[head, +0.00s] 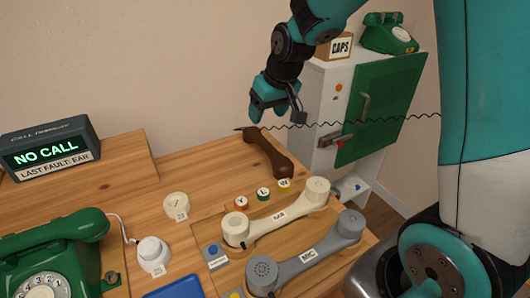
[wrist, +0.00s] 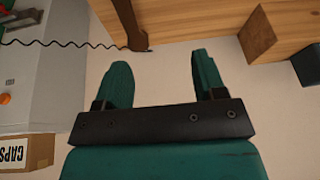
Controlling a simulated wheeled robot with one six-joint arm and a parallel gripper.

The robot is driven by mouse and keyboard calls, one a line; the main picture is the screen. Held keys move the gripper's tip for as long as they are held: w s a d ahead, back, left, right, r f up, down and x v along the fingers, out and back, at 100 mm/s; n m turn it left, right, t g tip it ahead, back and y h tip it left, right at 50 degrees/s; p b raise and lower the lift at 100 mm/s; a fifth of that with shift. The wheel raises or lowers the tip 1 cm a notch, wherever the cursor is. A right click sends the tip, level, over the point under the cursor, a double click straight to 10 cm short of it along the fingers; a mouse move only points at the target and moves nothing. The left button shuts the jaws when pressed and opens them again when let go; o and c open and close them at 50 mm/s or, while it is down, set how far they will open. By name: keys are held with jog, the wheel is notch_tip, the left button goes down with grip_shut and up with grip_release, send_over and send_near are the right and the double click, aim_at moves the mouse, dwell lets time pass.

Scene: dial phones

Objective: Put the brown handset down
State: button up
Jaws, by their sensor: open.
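The brown handset (head: 268,154) lies on the wooden table (head: 180,158) near its back right edge, beyond the cream handset. A dark coiled cord runs from its far end to the right. My gripper (head: 268,112) is open and empty above and behind the handset's far end, apart from it in the head view. In the wrist view my open gripper (wrist: 165,60) has a clear gap between its fingers. The end of the brown handset (wrist: 130,25) shows past the left finger, with its cord; the rest is cut off by the frame edge.
A cream handset (head: 280,214) and a grey handset (head: 305,255) lie in front. A green dial phone (head: 55,255) and a display (head: 50,150) reading NO CALL stand left. A white cabinet (head: 325,80) with a green door stands right.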

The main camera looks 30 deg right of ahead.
jog(key=m+h, duration=0.1)
send_near(267, 144)
jog(key=x, duration=0.5)
jog(key=shift+f+p, duration=0.15)
jog(key=shift+p, duration=0.15)
jog(key=shift+p+x, duration=0.45)
jog(key=shift+x, duration=2.7)
jog(key=shift+w+t, duration=0.15)
jog(key=shift+t, duration=0.15)
jog(key=shift+c, duration=0.5)
grip_shut()
